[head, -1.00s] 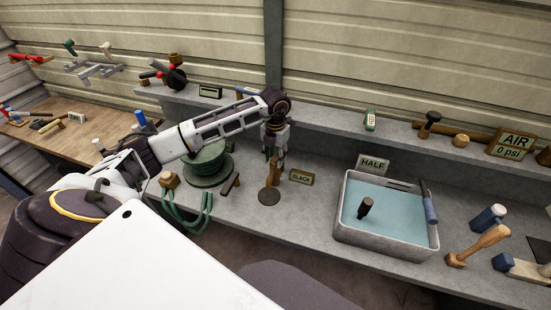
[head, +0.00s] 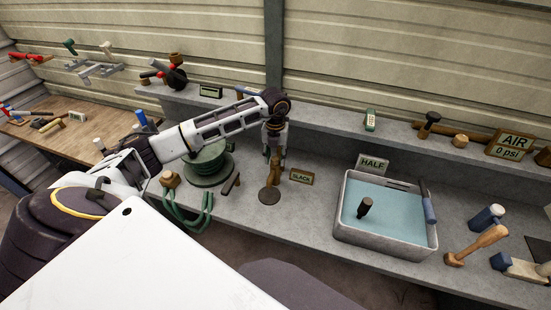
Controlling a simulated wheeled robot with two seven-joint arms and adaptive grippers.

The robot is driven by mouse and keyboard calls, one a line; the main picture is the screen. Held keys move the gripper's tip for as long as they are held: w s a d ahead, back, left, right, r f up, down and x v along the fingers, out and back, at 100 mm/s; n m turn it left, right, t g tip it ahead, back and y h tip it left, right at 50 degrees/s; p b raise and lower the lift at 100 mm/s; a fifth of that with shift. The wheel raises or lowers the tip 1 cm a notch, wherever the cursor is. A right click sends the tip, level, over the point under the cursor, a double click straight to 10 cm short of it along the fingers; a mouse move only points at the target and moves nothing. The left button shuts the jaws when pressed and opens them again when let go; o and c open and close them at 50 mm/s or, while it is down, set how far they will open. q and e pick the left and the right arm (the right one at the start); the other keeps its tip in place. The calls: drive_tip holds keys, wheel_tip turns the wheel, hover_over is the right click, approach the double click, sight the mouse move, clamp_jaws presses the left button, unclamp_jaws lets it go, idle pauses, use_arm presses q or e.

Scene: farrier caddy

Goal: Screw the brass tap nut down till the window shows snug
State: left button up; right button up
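My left gripper (head: 275,152) points down over a small brass-brown post (head: 273,172) that rises from a round brown base (head: 269,196) on the grey bench. The fingers are at the top of the post. They are small and partly hidden by the wrist, so I cannot tell whether they are closed on it. The tap nut cannot be made out separately from the post. A sign beside it, the window (head: 301,177), reads SLACK. My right gripper is not in view.
A mallet (head: 480,244) lies further right.

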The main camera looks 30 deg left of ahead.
sight(275, 158)
use_arm(q)
drive_tip(key=shift+f+m+b, duration=0.1)
drive_tip(key=shift+m+b, duration=0.7)
drive_tip(key=shift+m, duration=0.9)
drive_tip(key=shift+m+b, duration=0.5)
drive_tip(key=shift+m, duration=0.8)
drive_tip(key=c, duration=0.8)
drive_tip(key=o, duration=0.8)
drive_tip(key=shift+o, duration=0.2)
drive_tip(key=shift+r, duration=0.2)
drive_tip(key=shift+r+p, duration=1.4)
drive_tip(key=shift+r, duration=1.05)
